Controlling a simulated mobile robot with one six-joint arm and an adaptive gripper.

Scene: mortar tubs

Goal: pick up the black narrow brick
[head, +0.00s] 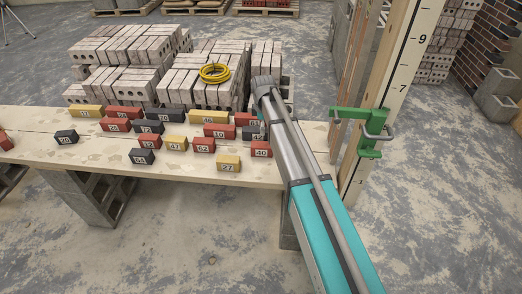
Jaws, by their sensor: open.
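Several black bricks lie among red and yellow ones on a plank table (95,165). Two small black bricks sit apart, one at the left (66,137) and one at the front (142,157). Two longer black ones lie further back (148,127), (173,115). Another black brick (249,133) sits at the right, partly hidden by my arm. I cannot tell for sure which is the narrow one. My gripper (264,121) is over the right end of the table, by that last brick; its fingers are small and mostly hidden. It is open, and nothing shows held in it.
Red (261,149) and yellow (228,163) bricks stand close around the black ones. A wooden post with a green clamp (368,132) rises just right of my arm. Stacked pale bricks (120,85) and a yellow coil (214,73) are behind the table. The table's front left is clear.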

